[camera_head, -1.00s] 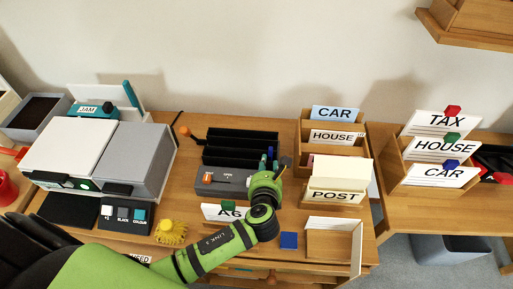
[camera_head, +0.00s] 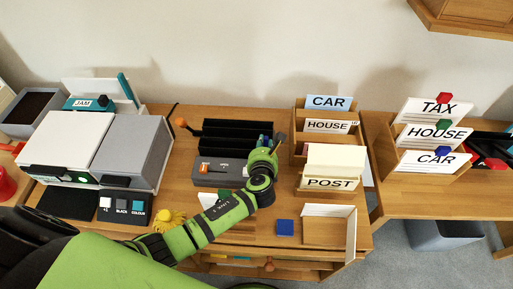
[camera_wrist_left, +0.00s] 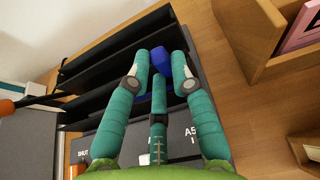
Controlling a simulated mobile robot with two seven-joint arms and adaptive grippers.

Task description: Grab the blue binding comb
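The blue binding comb (camera_wrist_left: 182,68) shows in the left wrist view as a short, dark blue shape at the right end of the black slotted rack (camera_wrist_left: 105,58). The rack also shows in the head view (camera_head: 235,133). My left gripper (camera_head: 265,140) is over the rack's right end with its fingers pointing down. In the left wrist view its teal fingers (camera_wrist_left: 160,58) look apart, with tips near the comb and partly covering it. No grip on the comb is visible. In the head view the gripper hides most of the comb. My right gripper is not in view.
A grey machine with an orange slider (camera_head: 204,168) stands in front of the rack. Labelled wooden card holders (camera_head: 328,186) stand close on the right. A flat blue square (camera_head: 285,227) and an open tray (camera_head: 328,232) lie at the front. A white-and-grey machine (camera_head: 135,150) is left.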

